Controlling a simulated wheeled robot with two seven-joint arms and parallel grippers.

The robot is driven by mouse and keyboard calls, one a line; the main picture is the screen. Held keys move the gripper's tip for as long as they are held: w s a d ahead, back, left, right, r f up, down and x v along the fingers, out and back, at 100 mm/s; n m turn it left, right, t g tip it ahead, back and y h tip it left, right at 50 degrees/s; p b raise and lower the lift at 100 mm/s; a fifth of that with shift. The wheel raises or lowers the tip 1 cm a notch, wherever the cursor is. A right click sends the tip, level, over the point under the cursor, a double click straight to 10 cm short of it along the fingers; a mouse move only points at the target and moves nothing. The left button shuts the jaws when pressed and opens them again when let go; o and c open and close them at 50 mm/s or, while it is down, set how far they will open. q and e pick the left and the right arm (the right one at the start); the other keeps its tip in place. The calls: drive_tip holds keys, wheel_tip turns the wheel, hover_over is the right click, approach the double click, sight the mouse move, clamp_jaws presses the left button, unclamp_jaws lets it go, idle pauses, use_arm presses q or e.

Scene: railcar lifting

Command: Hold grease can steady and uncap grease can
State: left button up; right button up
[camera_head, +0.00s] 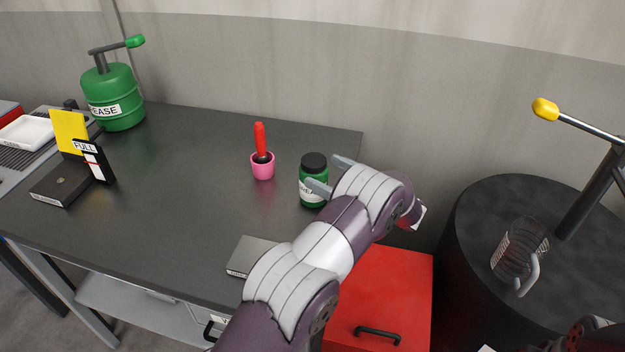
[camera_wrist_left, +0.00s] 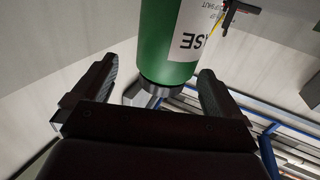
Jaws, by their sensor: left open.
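The grease can (camera_head: 313,191) is a small green jar with a black cap (camera_head: 314,161) and a white label, upright on the dark table near its right end. My left gripper (camera_head: 330,174) is open beside it, its fingers pointing toward the can. In the left wrist view the green can (camera_wrist_left: 172,45) appears inverted, beyond and between the open fingers of my left gripper (camera_wrist_left: 155,92); I see no clear contact. A dark part of my right arm shows at the lower right in the head view, but its gripper does not show.
A pink cup (camera_head: 262,171) with a red-handled tool stands left of the can. A large green grease pump (camera_head: 115,104) is at the back left. A grey box (camera_head: 250,257) lies near the front edge. A black drum (camera_head: 475,225) bears a glass jar (camera_head: 517,248).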

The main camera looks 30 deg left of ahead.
sight(307, 165)
use_arm(q)
drive_tip(key=shift+a, duration=0.45)
drive_tip(key=a+p, duration=0.1)
drive_tip(key=a, duration=0.4)
drive_tip(key=shift+p, duration=0.3)
drive_tip(key=shift+w+a+f, duration=0.1)
drive_tip(key=shift+a, duration=0.05)
drive_tip(key=shift+c, duration=0.9)
drive_tip(key=shift+d, duration=0.25)
drive_tip(key=c, duration=0.6)
drive_tip(key=shift+a, duration=0.1)
drive_tip(key=c, duration=0.5)
